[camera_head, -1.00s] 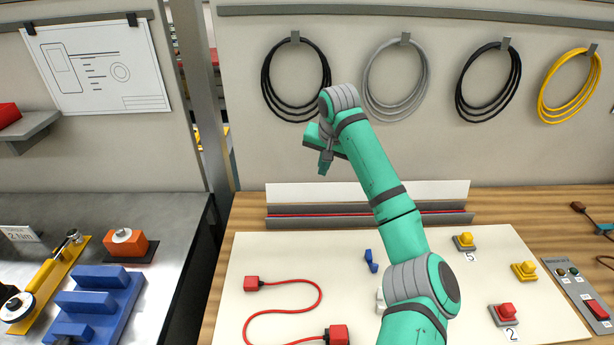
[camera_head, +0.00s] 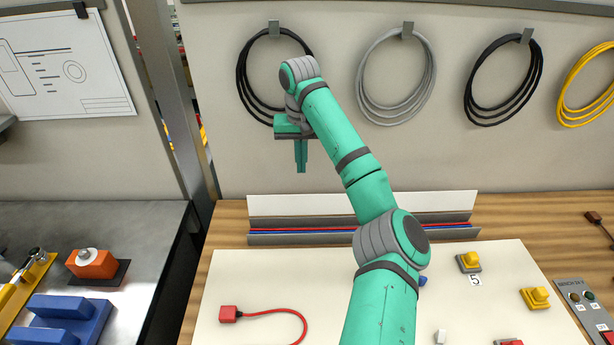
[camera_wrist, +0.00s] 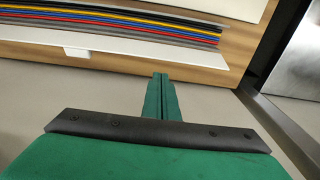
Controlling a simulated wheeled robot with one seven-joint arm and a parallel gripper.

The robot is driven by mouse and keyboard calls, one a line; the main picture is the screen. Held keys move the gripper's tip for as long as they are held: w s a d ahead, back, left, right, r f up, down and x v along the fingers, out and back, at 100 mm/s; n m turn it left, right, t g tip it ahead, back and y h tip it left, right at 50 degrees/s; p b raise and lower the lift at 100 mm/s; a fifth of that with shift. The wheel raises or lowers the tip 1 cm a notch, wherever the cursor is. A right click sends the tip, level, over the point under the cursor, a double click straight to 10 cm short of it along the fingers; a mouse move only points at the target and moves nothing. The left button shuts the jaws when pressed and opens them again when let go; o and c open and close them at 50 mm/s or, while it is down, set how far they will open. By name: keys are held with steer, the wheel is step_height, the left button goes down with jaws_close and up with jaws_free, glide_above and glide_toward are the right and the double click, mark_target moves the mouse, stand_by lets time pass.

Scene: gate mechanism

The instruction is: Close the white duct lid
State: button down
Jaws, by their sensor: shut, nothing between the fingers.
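The white duct lid (camera_head: 290,206) stands upright along the back of the grey duct (camera_head: 300,238) at the rear of the workbench. The duct is open, and red and blue wires show inside it. In the wrist view the lid (camera_wrist: 150,57) is a long white strip beside the several coloured wires (camera_wrist: 130,27). My gripper (camera_head: 301,170) is shut and empty, pointing down above the lid's left part, apart from it. Its closed fingers show in the wrist view (camera_wrist: 160,80). My arm hides part of the lid and duct.
A white board (camera_head: 240,270) lies in front of the duct, with a red cable (camera_head: 270,312) and yellow buttons (camera_head: 470,261). Cable coils, including a grey one (camera_head: 395,118), hang on the wall behind. A metal post (camera_head: 165,95) stands to the left.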

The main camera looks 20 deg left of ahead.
step_height(320, 180, down, 10)
steer(key=w, duration=0.1)
stand_by(0.5)
steer(key=shift+w, duration=0.1)
steer(key=shift+d+t, duration=0.1)
steer(key=shift+t, duration=0.2)
